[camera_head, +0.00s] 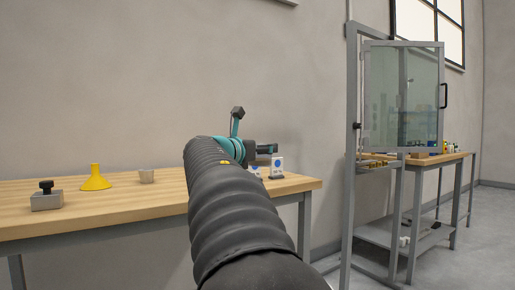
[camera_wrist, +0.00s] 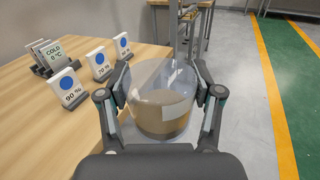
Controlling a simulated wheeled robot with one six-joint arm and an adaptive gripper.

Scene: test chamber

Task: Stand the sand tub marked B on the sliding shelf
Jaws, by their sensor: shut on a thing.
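In the wrist view, my gripper (camera_wrist: 164,90) is shut on a clear round tub (camera_wrist: 165,75) with tan sand in its lower part. The fingers press its two sides, and it hangs beyond the table's right edge, over the grey floor. A pale label (camera_wrist: 172,113) is on its front, but I cannot read a letter on it. A grey framed stand (camera_head: 352,190) with a glass door (camera_head: 385,100) stands at the right. I cannot tell which part is the sliding shelf.
Floor right of the tub is clear.

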